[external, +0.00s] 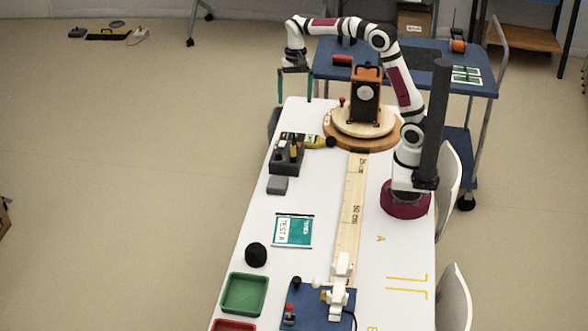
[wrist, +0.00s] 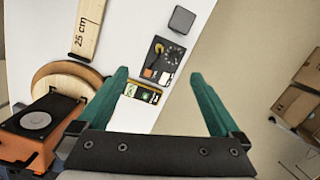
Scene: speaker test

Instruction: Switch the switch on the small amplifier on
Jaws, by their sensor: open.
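My gripper (external: 295,97) is open and empty, pointing down near the table's far left corner. Its two green fingers stand wide apart in the wrist view (wrist: 159,74). An orange speaker (external: 365,95) with a round cone stands on a round wooden turntable (external: 330,133) to the right of my gripper. It also shows at the left of the wrist view (wrist: 28,130). A dark box (external: 285,160) holding small items stands near the left edge; it also shows in the wrist view (wrist: 158,54). I cannot tell which thing is the small amplifier, and no switch position is readable.
A yellow and dark item (external: 316,141) lies near the turntable. A blue cart (external: 470,84) stands behind.

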